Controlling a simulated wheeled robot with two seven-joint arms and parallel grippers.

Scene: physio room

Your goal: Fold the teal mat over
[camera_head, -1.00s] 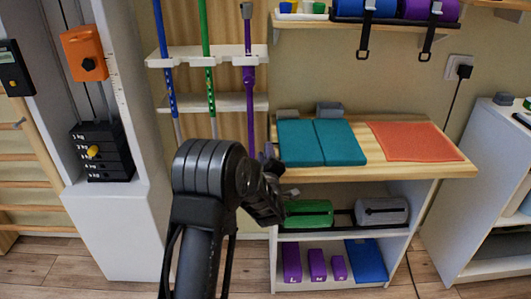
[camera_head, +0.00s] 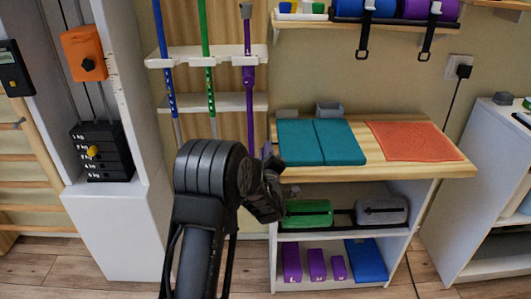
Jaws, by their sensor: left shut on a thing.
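The teal mat (camera_head: 338,141) lies flat on the wooden top of the shelf unit, with a crease line running between its two halves. My left arm comes up from the bottom, and my left gripper (camera_head: 274,165) is at the left edge of the mat, by the front left corner of the top. Its fingers are small and partly hidden by my wrist, but it appears shut at the mat's left edge. My right gripper is not in view.
An orange mat (camera_head: 412,141) lies on the wooden top (camera_head: 440,168) right of the teal mat. Small grey blocks (camera_head: 329,110) stand behind the teal mat. Green and grey rolls (camera_head: 381,211) sit on the shelf below. A rack with coloured poles (camera_head: 207,60) stands behind my arm.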

